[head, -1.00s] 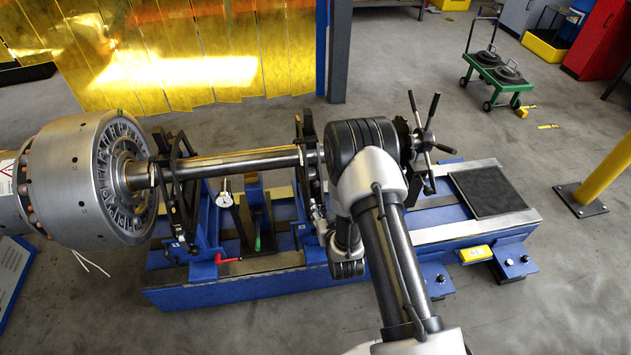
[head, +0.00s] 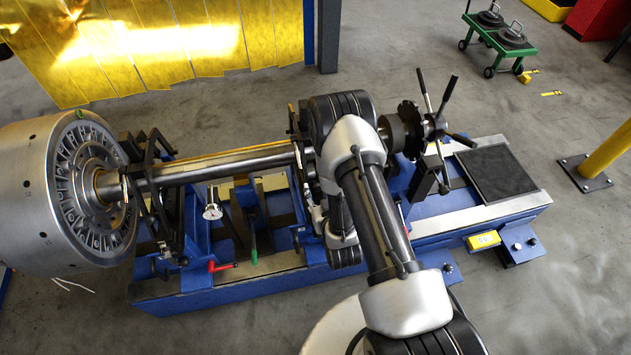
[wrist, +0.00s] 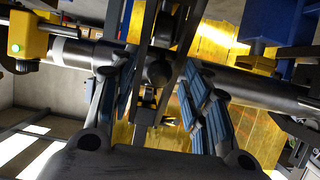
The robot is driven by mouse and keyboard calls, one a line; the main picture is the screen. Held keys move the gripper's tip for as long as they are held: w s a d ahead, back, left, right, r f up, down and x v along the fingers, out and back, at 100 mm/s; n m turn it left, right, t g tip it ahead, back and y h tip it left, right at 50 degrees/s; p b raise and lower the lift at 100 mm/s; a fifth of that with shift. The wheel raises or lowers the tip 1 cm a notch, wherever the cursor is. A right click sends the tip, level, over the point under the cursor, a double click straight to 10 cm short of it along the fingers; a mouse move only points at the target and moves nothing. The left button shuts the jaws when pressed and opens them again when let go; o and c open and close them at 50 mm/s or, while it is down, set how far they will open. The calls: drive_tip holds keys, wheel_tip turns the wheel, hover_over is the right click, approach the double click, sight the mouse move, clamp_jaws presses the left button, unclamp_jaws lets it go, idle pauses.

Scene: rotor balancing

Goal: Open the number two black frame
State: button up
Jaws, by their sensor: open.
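Two black frames stand on the blue machine around the steel shaft (head: 220,167). The left black frame (head: 152,185) is by the big silver rotor (head: 50,195). The right black frame (head: 300,150) is partly hidden behind my arm; I cannot read a number on either. In the head view my gripper is mostly hidden by my arm, close to the right frame. In the wrist view my gripper (wrist: 160,95) is open, its blue-padded fingers on either side of a dark upright bar of a frame (wrist: 158,70). I cannot tell whether they touch it.
A black spoked handwheel (head: 436,125) stands right of my arm. A dial gauge (head: 212,211), a red handle (head: 220,266) and a green handle (head: 254,257) sit between the frames. A yellow post (head: 610,150) stands at the right. The floor in front is clear.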

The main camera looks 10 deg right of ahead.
drive_tip(key=shift+w, duration=0.15)
drive_tip(key=shift+c, duration=0.5)
clamp_jaws()
